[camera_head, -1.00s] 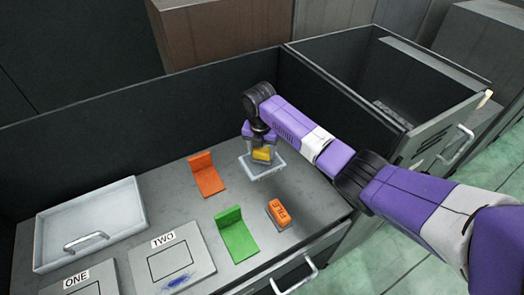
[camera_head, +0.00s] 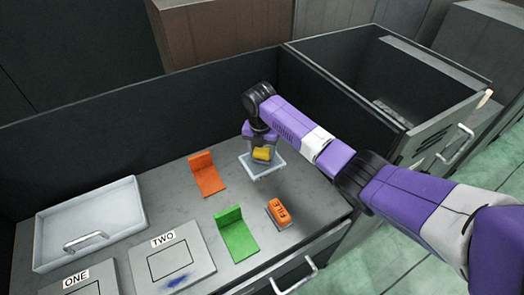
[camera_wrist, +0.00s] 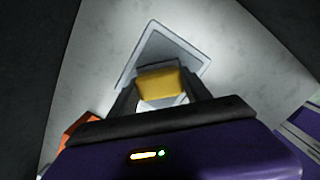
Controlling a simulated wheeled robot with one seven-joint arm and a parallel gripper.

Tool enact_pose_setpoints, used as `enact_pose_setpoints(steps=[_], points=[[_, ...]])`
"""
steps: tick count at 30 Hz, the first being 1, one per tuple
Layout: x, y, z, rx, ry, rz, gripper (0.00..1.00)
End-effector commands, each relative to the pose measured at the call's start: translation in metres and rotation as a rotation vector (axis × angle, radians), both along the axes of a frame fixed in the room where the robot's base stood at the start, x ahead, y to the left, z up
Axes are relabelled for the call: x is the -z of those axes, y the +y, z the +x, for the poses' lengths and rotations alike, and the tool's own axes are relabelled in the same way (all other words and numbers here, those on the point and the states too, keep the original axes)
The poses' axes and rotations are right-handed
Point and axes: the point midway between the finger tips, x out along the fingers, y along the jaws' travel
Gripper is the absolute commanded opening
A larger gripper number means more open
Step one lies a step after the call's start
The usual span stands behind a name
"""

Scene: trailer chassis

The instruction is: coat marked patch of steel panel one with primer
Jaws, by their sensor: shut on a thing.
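Steel panel one (camera_head: 85,283), a grey plate labelled ONE with a dark outline, lies at the lower left of the head view, cut off by the bottom edge. My gripper (camera_head: 261,151) is shut on a yellow block (camera_head: 262,154) over a small pale tray (camera_head: 279,171), well to the right of panel one. The wrist view shows the yellow block (camera_wrist: 159,83) between my fingers, with the tray (camera_wrist: 205,62) around and beyond it. I cannot tell whether the block touches the tray floor. No primer can be made out.
Panel two (camera_head: 200,258), with a blue smear, lies beside panel one. An orange bracket (camera_head: 207,178), a green bracket (camera_head: 236,238) and an orange labelled block (camera_head: 279,212) lie between. A white handled tray (camera_head: 115,205) is at left. Dark walls (camera_head: 110,130) edge the back.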

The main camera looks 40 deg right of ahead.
Motion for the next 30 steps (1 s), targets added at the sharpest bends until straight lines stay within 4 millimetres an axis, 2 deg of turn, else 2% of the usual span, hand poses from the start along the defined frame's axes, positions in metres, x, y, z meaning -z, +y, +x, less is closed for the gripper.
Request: enact_pose_setpoints(steps=[30], points=[[0.0064,0.0001,0.0002,0.000,0.000,0.000,0.24]])
